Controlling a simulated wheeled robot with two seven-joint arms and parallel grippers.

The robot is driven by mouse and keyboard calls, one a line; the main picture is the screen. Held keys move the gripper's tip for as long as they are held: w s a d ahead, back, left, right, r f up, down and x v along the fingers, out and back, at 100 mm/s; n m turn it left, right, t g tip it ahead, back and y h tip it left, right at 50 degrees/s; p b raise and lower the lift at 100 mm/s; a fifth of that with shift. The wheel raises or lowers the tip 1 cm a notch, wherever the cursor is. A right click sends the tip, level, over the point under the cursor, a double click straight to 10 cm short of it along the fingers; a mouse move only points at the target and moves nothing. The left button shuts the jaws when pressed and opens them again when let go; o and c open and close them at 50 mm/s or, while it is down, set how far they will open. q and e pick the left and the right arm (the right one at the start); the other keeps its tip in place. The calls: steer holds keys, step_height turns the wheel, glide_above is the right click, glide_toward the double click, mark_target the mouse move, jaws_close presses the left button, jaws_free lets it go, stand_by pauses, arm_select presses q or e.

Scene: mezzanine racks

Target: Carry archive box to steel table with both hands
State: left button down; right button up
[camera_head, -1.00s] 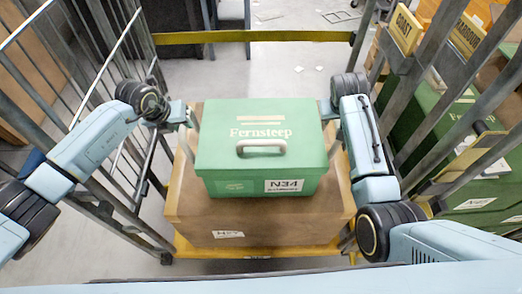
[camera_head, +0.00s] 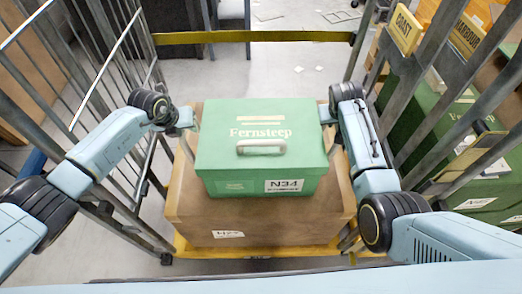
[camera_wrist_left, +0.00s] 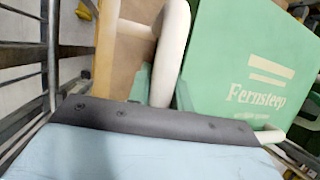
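The green archive box (camera_head: 218,150), marked Fernsteep and N34, sits level on a brown carton (camera_head: 260,220). Whether the fingers are open or closed on anything is unclear in both views. I cannot identify the steel table.
The carton stands on a yellow platform (camera_head: 205,250) between grey metal rails (camera_head: 105,75). A yellow bar (camera_head: 250,37) crosses behind. More green boxes (camera_head: 480,200) and yellow signs (camera_head: 405,28) are at the right. Grey floor (camera_head: 280,70) with paper scraps lies beyond.

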jaws_close()
arm_select(q)
steer(key=shift+w+r, duration=0.1)
steer(key=shift+r, duration=0.1)
arm_select(e)
steer(key=shift+w+r, duration=0.1)
steer(key=shift+r, duration=0.1)
